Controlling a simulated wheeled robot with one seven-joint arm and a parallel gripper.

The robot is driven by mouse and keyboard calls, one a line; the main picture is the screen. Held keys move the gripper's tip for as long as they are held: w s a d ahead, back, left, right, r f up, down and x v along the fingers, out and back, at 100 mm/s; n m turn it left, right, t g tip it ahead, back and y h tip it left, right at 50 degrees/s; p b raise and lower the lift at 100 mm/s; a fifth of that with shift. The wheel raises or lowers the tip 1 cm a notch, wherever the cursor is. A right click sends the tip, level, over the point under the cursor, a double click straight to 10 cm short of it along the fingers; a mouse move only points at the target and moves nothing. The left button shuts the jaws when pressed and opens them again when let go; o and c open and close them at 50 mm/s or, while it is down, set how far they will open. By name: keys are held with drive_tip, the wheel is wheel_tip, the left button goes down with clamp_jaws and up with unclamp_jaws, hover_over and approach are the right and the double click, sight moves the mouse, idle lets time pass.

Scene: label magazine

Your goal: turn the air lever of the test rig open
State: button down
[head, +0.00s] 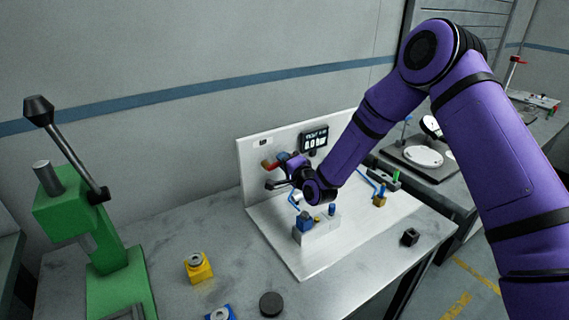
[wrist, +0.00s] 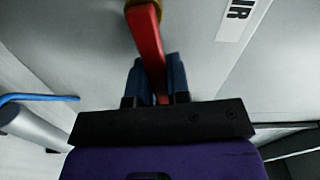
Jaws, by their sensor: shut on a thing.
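The test rig is a white back panel and base plate (head: 292,258) on the grey table. Its red air lever (head: 267,164) sticks out from the left part of the back panel. In the wrist view the red lever (wrist: 148,40) runs from a yellowish hub at the top down between my blue fingertips. My gripper (wrist: 160,78) is shut on the lever, one finger on each side. In the head view my gripper (head: 284,160) is at the panel, and my wrist hides part of it. An AIR label (wrist: 238,14) is beside the lever.
A display (head: 314,139) is on the panel. A grey block with blue parts (head: 315,231) stands on the base below my wrist. A green press (head: 112,270) stands at the left. A yellow block (head: 198,268) and a black puck (head: 271,304) lie in front.

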sight(263, 148)
drive_tip(key=n, duration=0.1)
drive_tip(key=r+n, duration=0.1)
drive_tip(key=n, duration=0.1)
drive_tip(key=shift+s+a+r+n, duration=0.2)
drive_tip(key=shift+a+r+n, duration=0.05)
drive_tip(key=shift+r+n, duration=0.1)
drive_tip(key=n, duration=0.1)
drive_tip(key=r+n, duration=0.1)
drive_tip(key=n, duration=0.1)
drive_tip(key=a+n, duration=0.1)
drive_tip(key=shift+s+a+r+n, duration=0.1)
drive_tip(key=shift+s+r+n, duration=0.2)
drive_tip(key=shift+s, duration=0.1)
drive_tip(key=n, duration=0.1)
drive_tip(key=s+a+n, duration=0.1)
drive_tip(key=n, duration=0.1)
drive_tip(key=shift+a+r+n, duration=0.15)
drive_tip(key=shift+r+n, duration=0.1)
drive_tip(key=shift+r, duration=0.15)
drive_tip(key=shift+s+a+r+n, duration=0.1)
drive_tip(key=shift+s+a+n, duration=0.2)
drive_tip(key=shift+n, duration=0.6)
drive_tip(key=shift+s+a+r+n, duration=0.1)
drive_tip(key=shift+a+n, duration=0.25)
drive_tip(key=shift+n, duration=0.55)
drive_tip(key=shift+a, duration=0.1)
drive_tip(key=c, duration=1.1)
unclamp_jaws()
drive_tip(key=shift+s, duration=0.1)
